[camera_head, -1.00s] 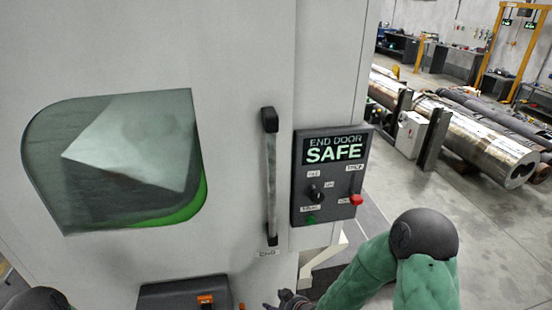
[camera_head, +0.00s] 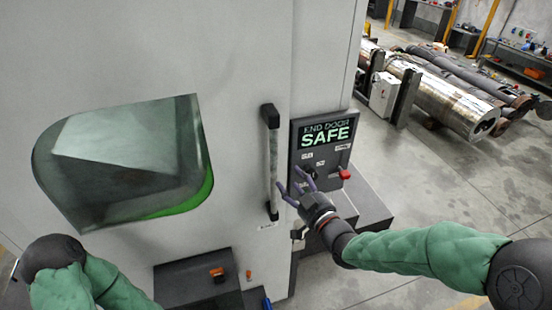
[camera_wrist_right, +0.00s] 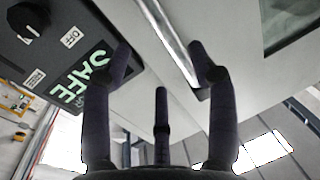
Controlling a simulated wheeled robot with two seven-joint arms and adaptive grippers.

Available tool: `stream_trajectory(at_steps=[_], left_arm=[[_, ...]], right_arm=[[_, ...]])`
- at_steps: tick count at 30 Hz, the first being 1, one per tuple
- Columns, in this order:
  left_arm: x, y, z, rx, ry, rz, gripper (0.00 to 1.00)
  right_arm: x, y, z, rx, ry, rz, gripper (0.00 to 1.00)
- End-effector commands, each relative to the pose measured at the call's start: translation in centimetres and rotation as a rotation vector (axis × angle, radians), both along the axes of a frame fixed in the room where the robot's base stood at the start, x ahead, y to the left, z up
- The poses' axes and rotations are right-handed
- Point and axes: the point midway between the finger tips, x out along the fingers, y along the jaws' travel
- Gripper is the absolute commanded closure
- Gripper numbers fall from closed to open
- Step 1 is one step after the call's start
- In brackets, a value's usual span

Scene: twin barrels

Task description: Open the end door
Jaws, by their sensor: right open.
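The end door (camera_head: 230,90) is a pale grey machine door with a dark window, and it looks shut. Its upright handle (camera_head: 274,165), a silver bar with black ends, is near its right edge. The handle (camera_wrist_right: 168,38) also runs diagonally through the top of the right wrist view. My right gripper (camera_head: 292,187) is open, its fingers just right of the handle's lower half. In the wrist view, the handle shows between the spread fingers, and I cannot tell whether they touch it. My left arm (camera_head: 75,285) shows at bottom left, but its gripper is out of view.
A dark control panel (camera_head: 321,145) reading "END DOOR SAFE", with knobs and a red button, is right of the handle, close to my right gripper. A dark box (camera_head: 200,277) juts out below the door. Large metal cylinders (camera_head: 450,100) lie behind, beyond open floor (camera_head: 420,180).

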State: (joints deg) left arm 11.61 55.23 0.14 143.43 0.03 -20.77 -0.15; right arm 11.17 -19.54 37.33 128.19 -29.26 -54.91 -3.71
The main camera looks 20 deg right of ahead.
Motion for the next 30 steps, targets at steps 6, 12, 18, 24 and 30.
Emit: stream_trajectory(at_steps=[6, 12, 18, 24, 30], left_arm=[[0.0, 0.0, 0.8, 0.000, 0.000, 0.000, 0.60], [0.0, 0.0, 1.6, 0.000, 0.000, 0.000, 0.60], [0.0, 0.0, 2.2, 0.000, 0.000, 0.000, 0.60], [0.0, 0.0, 2.4, 0.000, 0.000, 0.000, 0.60], [0.0, 0.0, 2.5, 0.000, 0.000, 0.000, 0.60]], right_arm=[[2.8, 0.8, 0.0, 0.001, 0.002, 0.003, 0.41], [5.8, 1.4, 0.1, 0.001, 0.002, 0.002, 0.41], [8.3, 2.0, 0.0, 0.001, 0.002, 0.002, 0.41], [9.6, 2.3, 0.0, 0.001, 0.002, 0.000, 0.41], [9.9, 2.3, -0.1, 0.001, 0.001, -0.001, 0.41]])
